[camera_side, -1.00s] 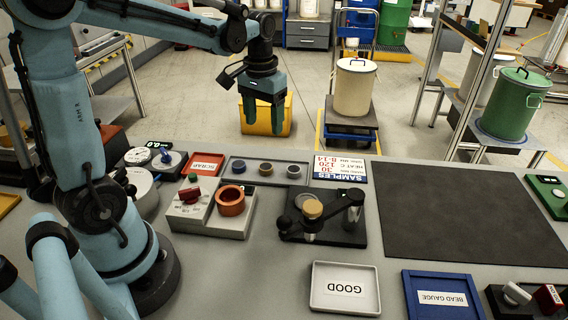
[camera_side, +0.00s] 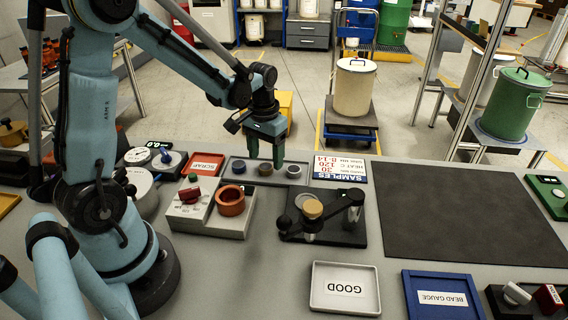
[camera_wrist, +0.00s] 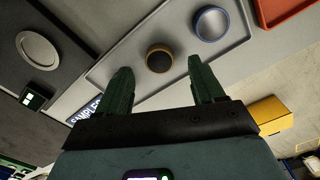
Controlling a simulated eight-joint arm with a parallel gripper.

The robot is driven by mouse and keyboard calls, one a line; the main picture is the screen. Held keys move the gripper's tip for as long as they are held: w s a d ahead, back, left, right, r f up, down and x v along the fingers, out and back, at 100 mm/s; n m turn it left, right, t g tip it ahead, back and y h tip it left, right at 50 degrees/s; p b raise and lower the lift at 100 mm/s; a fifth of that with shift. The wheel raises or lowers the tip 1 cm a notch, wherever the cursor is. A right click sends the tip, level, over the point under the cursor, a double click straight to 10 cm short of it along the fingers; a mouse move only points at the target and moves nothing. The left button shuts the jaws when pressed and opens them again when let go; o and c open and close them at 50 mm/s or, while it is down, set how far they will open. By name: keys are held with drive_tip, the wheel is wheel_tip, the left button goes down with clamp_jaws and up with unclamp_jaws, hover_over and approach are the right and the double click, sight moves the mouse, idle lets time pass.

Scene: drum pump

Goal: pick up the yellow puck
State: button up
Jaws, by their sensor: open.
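The yellow puck (camera_side: 265,169), a small dark disc with a yellowish rim, lies in the middle of a grey tray (camera_side: 232,179). In the wrist view the puck (camera_wrist: 159,60) shows between and beyond my fingertips, apart from them. My gripper (camera_side: 265,157) points down above the tray, open and empty. In the wrist view my gripper's two green fingers (camera_wrist: 160,75) are spread wide.
A red scrap tray (camera_side: 206,164) is left, a samples sign (camera_side: 340,172) right. A black fixture (camera_side: 345,238) and orange ring (camera_side: 230,201) stand in front. The dark mat (camera_side: 465,215) is clear.

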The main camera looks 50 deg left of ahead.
sight(266, 169)
drive_tip(key=shift+f, duration=1.2)
drive_tip(key=shift+c, duration=0.2)
drive_tip(key=c, duration=1.1)
